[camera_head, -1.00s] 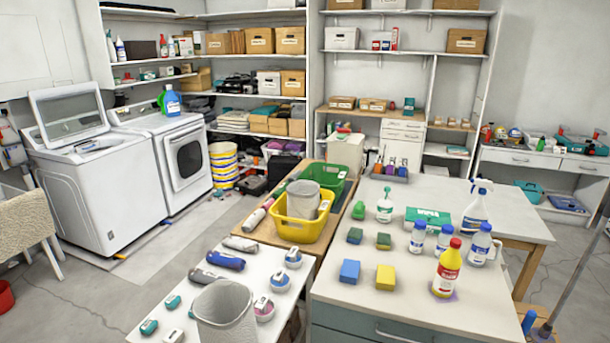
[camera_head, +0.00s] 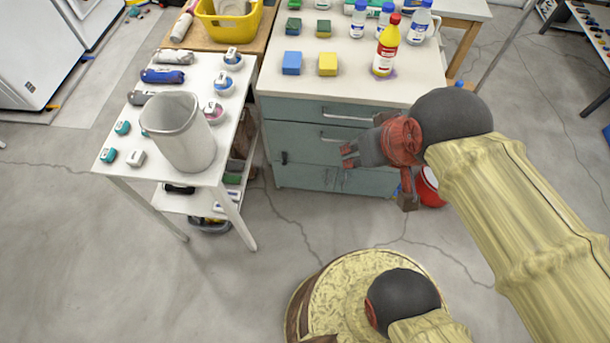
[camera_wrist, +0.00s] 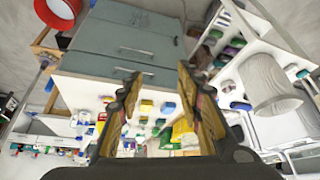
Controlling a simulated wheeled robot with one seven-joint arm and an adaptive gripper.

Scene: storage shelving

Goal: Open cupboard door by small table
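The grey-green cupboard (camera_head: 310,174) stands under a white worktop, just right of the small white table (camera_head: 199,90). My gripper (camera_head: 346,156) is in front of the cupboard, right of the dark handle. In the wrist view my gripper (camera_wrist: 160,74) is open and empty, its fingers apart, with the cupboard front (camera_wrist: 115,40) beyond, upside down.
A grey bin (camera_head: 185,135) stands on the small table, with several bottles and small devices. Sponges and bottles, including a yellow bottle (camera_head: 387,46), stand on the worktop. A red bucket (camera_head: 430,188) is on the floor by the cupboard's right side. Floor left of centre is clear.

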